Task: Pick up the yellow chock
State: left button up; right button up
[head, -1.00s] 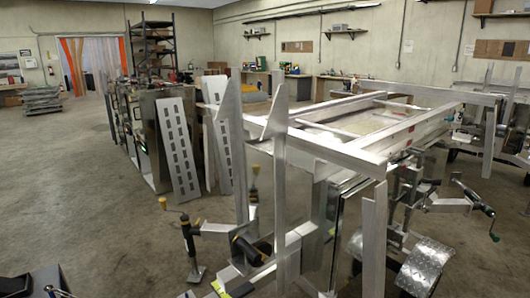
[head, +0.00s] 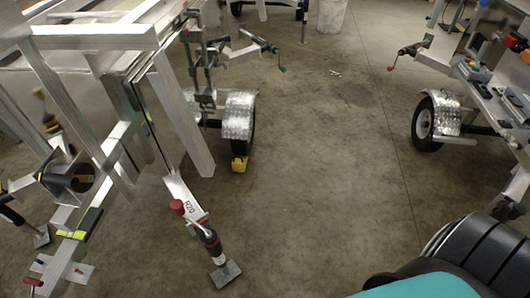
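The yellow chock (head: 239,163) is small and sits on the concrete floor in the head view, left of the middle. It is at the near side of a trailer wheel (head: 241,130) under a silver tread-plate fender (head: 239,112). It looks to be against the tyre, but I cannot tell whether they touch. Neither of my grippers shows in the head view. Black and teal parts, which look like my own body, fill the lower right corner.
An aluminium trailer frame (head: 95,44) fills the left, with a jack (head: 212,245) standing on the floor in front. A second trailer with a wheel (head: 424,122) and tools on it stands at the right. The floor (head: 320,180) between them is clear.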

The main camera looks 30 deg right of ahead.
aim_at(240, 163)
jog(key=z, duration=0.7)
jog(key=i+l+u, duration=0.1)
jog(key=u, duration=0.35)
jog(key=i+l+u, duration=0.1)
jog(key=u, duration=0.4)
jog(key=l+u, duration=0.15)
jog(key=u, duration=0.3)
jog(key=i+l+u, duration=0.1)
jog(key=u, duration=0.35)
jog(key=l+u, duration=0.25)
jog(key=u, duration=0.2)
